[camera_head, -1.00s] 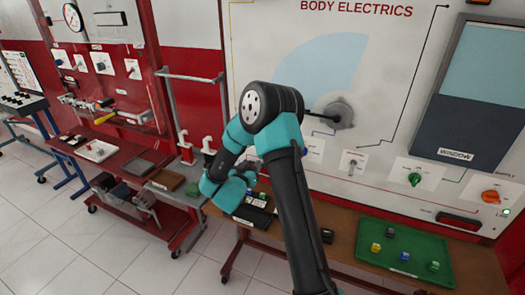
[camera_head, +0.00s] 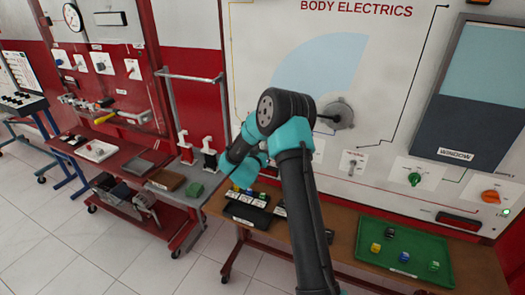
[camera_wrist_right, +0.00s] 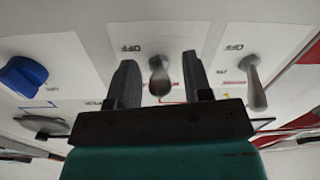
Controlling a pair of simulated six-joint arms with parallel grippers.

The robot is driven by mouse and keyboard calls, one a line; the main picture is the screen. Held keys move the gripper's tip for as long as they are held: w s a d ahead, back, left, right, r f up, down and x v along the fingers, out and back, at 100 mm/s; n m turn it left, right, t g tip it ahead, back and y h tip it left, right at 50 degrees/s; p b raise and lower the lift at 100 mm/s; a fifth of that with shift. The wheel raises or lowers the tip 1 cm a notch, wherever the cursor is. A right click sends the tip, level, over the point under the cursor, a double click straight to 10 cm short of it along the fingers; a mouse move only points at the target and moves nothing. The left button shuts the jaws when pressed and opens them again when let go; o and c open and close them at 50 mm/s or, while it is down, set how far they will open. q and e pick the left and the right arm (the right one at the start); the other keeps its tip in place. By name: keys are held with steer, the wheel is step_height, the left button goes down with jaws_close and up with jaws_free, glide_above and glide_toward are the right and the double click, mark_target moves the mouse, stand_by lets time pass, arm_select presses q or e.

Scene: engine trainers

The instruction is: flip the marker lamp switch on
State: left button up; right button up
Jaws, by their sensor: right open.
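In the right wrist view, a grey toggle switch (camera_wrist_right: 158,78) on a white plate stands between the two fingers of my right gripper (camera_wrist_right: 162,82). The fingers are open on either side of its lever, with a gap visible to each side. An OFF label shows beside it; its name label is hidden, so I cannot tell from text whether it is the marker lamp switch. A second toggle switch (camera_wrist_right: 255,85) with an OFF label is to the right. In the head view my right arm reaches to the panel and hides its fingertips and the switch there. My left gripper is not in view.
A blue knob (camera_wrist_right: 22,75) is at left in the wrist view. In the head view, another toggle (camera_head: 352,163), a green knob (camera_head: 414,179) and an orange knob (camera_head: 490,196) line the panel. A green tray (camera_head: 365,243) with small blocks is on the bench below.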

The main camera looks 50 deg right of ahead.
mark_target(264, 145)
jaws_close()
stand_by(0.3)
steer(key=shift+r+y, duration=0.15)
steer(key=shift+y, duration=0.15)
steer(key=y, duration=0.1)
steer(key=r+g+y, duration=0.1)
steer(key=y, duration=0.1)
steer(key=shift+s+a+r+g+y, duration=0.1)
steer(key=shift+g+y, duration=0.2)
steer(key=shift+r+g+y, duration=0.4)
steer(key=shift+y, duration=0.75)
steer(key=shift+r+g+y, duration=0.35)
steer(key=shift+g+y, duration=0.05)
steer(key=shift+y, duration=0.75)
